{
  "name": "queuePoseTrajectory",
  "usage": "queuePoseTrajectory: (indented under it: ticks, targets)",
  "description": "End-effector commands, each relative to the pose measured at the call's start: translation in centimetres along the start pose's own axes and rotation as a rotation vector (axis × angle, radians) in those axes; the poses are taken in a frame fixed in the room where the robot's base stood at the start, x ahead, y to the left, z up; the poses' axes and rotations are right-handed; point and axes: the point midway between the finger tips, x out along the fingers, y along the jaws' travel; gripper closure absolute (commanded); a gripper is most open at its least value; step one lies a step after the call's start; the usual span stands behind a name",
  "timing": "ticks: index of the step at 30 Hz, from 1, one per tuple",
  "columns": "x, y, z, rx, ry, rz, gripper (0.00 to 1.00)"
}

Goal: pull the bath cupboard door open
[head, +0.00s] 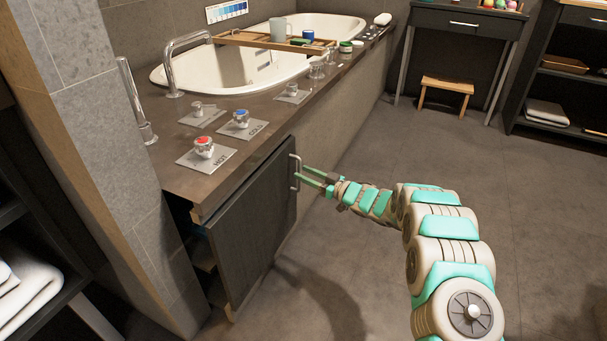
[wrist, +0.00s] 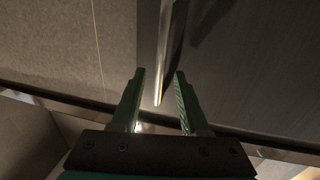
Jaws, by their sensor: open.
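The bath cupboard door (head: 250,228) is a dark panel under the tub counter, with a vertical metal handle (head: 296,172) near its right edge. A dark opening with shelf edges shows left of the door; I cannot tell whether the handle edge stands clear of the frame. My gripper (head: 311,178) is at the handle, reaching in from the right. In the wrist view, the fingers of my gripper (wrist: 160,74) are open, one on each side of the shiny handle bar (wrist: 163,55). No clear contact shows between the fingers and the bar.
A tiled pillar (head: 105,120) stands at left, beside a shelf with towels (head: 25,290). A wooden stool (head: 446,88) stands far back.

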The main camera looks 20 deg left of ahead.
Motion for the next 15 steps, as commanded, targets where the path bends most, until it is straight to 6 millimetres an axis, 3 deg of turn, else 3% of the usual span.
queuePoseTrajectory:
  ticks: [12,15]
  targets:
    - [1.10,0.03,0.01,0.000,0.000,0.001,0.55]
    - [1.09,0.04,0.01,-0.001,0.000,0.001,0.65]
